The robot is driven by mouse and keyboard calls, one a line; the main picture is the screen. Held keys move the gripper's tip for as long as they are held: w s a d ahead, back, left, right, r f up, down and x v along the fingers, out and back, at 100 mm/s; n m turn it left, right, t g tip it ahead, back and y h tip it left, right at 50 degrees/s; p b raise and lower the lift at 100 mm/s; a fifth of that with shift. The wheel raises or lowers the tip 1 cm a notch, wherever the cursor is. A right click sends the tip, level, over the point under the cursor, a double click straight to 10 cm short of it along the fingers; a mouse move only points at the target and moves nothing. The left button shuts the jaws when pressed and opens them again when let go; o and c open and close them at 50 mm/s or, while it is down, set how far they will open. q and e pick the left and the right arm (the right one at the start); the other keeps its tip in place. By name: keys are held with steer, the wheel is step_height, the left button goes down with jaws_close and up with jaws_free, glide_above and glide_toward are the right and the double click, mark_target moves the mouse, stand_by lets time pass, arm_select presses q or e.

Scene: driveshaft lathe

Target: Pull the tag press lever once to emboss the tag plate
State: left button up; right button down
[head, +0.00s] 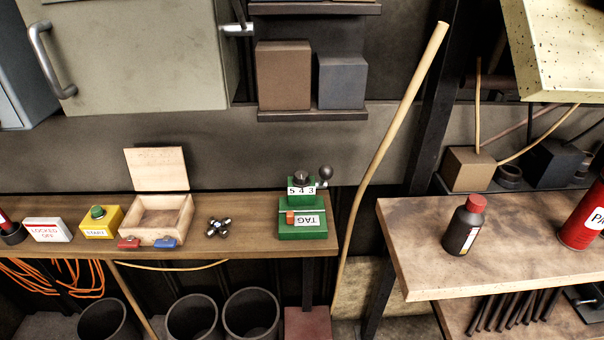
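The tag press (303,215) is a small green machine near the right end of the wooden bench. A dial block showing the digits 5 4 3 (302,190) sits on its upper part. Its lever ends in a dark ball knob (326,172), which stands up at the press's right side. A pale plate marked TAG (309,222), its lettering upside down, lies on the front of the green base beside a small orange block (290,217). Whether the plate is embossed cannot be told. Neither of my grippers is in the head view.
The wooden bench (262,243) also carries an open wooden box (158,215), a yellow START button box (100,222), a LOCKED OFF sign (47,229) and a dark metal star-shaped part (219,227). A long wooden pole (388,140) leans just right of the press. A second table (420,265) holds a dark bottle (464,226).

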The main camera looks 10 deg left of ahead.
arm_select(q)
jaws_close()
stand_by(1.4)
